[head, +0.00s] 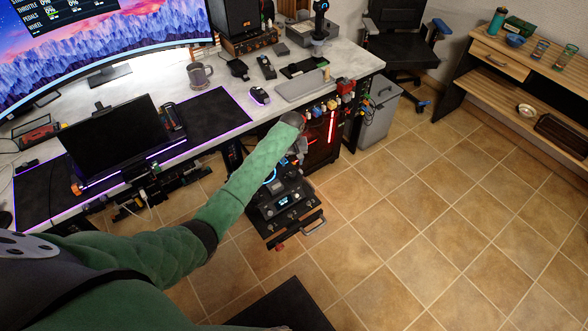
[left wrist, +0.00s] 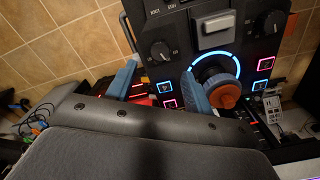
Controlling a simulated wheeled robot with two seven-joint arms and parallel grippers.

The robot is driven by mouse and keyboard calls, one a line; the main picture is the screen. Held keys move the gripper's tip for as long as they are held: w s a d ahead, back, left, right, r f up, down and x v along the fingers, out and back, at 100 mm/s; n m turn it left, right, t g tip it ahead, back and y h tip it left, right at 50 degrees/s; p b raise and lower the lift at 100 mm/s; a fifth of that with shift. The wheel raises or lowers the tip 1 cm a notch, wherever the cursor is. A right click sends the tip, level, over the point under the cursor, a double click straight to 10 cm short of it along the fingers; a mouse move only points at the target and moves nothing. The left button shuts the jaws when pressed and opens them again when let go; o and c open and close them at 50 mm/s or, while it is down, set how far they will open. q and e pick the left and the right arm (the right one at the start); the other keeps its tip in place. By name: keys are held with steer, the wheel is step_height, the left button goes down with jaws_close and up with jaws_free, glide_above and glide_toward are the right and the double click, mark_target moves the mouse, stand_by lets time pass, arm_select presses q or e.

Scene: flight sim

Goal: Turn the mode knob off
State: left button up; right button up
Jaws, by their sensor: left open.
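A black control panel (head: 285,205) stands low beside the desk, with a small lit display and several controls. In the left wrist view the panel (left wrist: 182,30) carries a black knob (left wrist: 160,50) at left, another black knob (left wrist: 274,23) at right, and an orange-brown knob (left wrist: 224,91) near a glowing blue ring. Which is the mode knob I cannot tell, as the labels are too small to read. My left gripper (left wrist: 160,72) is open, its two blue fingers apart, one on each side of the left black knob's line; contact is not visible. My right gripper is out of view.
A black tower with red lights (head: 325,135) stands by the panel. A grey bin (head: 379,110) is beyond. The tiled floor at right is clear.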

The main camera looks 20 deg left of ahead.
mark_target(292, 174)
arm_select(q)
steer(key=shift+r, duration=0.1)
steer(key=shift+f+n, duration=0.35)
steer(key=shift+n, duration=0.05)
steer(key=shift+f+p, duration=0.95)
steer(key=shift+f, duration=2.7)
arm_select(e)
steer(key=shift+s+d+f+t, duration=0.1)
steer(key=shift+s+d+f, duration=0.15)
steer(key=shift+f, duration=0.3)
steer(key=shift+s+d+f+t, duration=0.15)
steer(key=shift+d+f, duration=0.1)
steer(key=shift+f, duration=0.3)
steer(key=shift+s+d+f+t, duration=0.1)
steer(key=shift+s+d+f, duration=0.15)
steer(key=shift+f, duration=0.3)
arm_select(q)
steer(key=c, duration=1)
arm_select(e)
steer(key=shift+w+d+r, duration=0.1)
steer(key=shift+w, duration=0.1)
